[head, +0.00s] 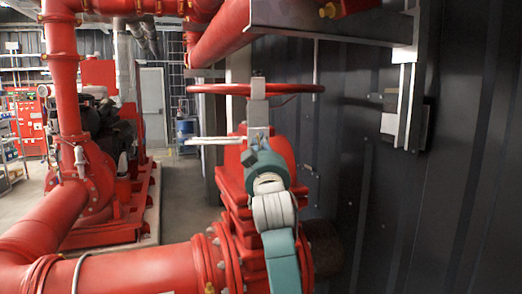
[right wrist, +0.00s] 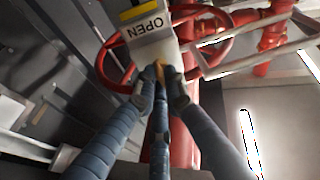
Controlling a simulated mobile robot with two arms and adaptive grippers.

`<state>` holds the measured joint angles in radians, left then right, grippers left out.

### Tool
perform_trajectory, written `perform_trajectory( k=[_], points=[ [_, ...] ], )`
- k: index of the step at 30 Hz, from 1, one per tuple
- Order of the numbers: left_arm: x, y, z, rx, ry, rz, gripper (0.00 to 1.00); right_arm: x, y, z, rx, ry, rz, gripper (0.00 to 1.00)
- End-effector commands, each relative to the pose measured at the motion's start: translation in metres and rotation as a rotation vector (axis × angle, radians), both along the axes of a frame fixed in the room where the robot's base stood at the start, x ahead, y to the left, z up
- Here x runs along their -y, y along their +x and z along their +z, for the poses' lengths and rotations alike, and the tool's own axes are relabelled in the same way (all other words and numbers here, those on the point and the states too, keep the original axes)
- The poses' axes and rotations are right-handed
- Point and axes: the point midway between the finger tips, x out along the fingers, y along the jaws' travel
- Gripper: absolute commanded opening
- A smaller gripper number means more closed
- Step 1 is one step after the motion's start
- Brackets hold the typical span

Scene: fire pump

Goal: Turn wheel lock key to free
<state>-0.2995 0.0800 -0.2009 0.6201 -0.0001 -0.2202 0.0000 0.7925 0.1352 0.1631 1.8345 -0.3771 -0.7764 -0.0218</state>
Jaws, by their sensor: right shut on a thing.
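The wheel lock is a grey metal box (head: 258,112) at the red handwheel (head: 215,89) in the head view. In the right wrist view the lock (right wrist: 153,40) shows a label reading OPEN, upside down in the picture, with a yellow band by it. My right gripper (right wrist: 162,77) is shut on a small brass-coloured key (right wrist: 160,68) at the lock's lower edge. How far the key is turned is hard to tell, as the fingers cover most of it. In the head view my right gripper (head: 257,136) is just below the lock. My left gripper is not in view.
The red valve body (head: 233,180) and a thick red pipe (head: 140,270) lie below and left of the lock. A dark corrugated wall (head: 350,200) stands close on the right. A metal bracket (head: 330,25) hangs above. Open floor (head: 182,185) shows behind.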

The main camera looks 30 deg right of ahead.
Motion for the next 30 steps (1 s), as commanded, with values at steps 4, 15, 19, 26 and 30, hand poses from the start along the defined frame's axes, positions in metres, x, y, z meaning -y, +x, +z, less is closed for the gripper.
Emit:
perform_trajectory(
  k=[4, 15, 19, 26, 30],
  points=[
    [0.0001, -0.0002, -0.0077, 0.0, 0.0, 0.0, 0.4, -0.0016, 0.0005, -0.0002, 0.048, 0.074, 0.003, 0.0],
    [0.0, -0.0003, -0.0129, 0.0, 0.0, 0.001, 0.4, -0.0013, -0.0001, 0.0023, 0.105, 0.158, 0.001, 0.0],
    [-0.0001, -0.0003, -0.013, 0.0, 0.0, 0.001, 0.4, -0.0012, -0.0003, 0.0029, 0.109, 0.164, 0.001, 0.0],
    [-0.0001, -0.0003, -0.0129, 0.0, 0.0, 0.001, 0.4, -0.0011, -0.0006, 0.0036, 0.11, 0.164, 0.001, 0.0],
    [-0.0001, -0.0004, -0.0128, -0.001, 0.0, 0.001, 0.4, -0.001, -0.0007, 0.0037, 0.11, 0.163, 0.001, 0.22]
  ],
)
